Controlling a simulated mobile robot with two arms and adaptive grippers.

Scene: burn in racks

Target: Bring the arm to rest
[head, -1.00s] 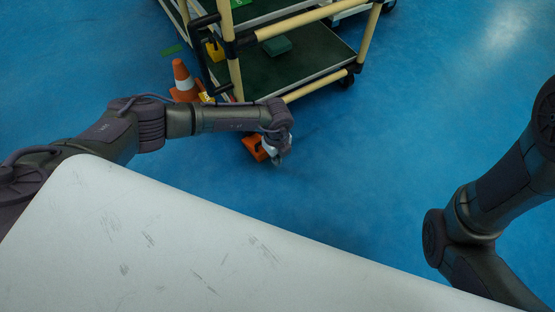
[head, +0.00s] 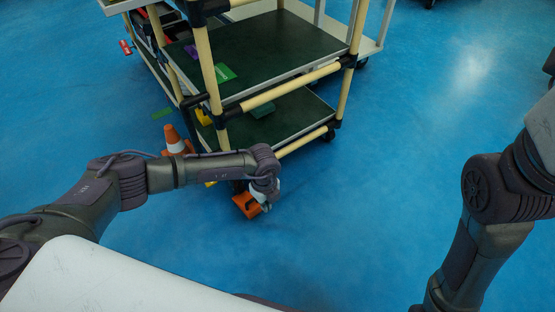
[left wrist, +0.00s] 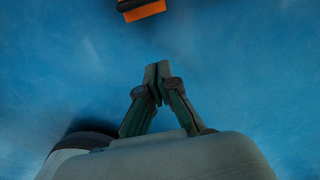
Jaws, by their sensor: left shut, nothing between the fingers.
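My left arm reaches in from the left in the head view, bent downward at the wrist. My left gripper (head: 266,206) hangs over the blue floor beside an orange object (head: 247,205). In the left wrist view my left gripper (left wrist: 157,72) is shut, with its fingertips together and nothing between them. The orange object (left wrist: 140,10) shows at the top of that view, apart from the fingers. My right arm stands at the right of the head view; its gripper is out of view.
A shelf cart with dark green shelves (head: 275,45) and cream tubes stands just beyond my left arm. An orange and white cone (head: 176,142) stands behind the forearm. A small green piece (head: 163,113) lies on the floor. The blue floor (head: 370,150) is clear between the arms.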

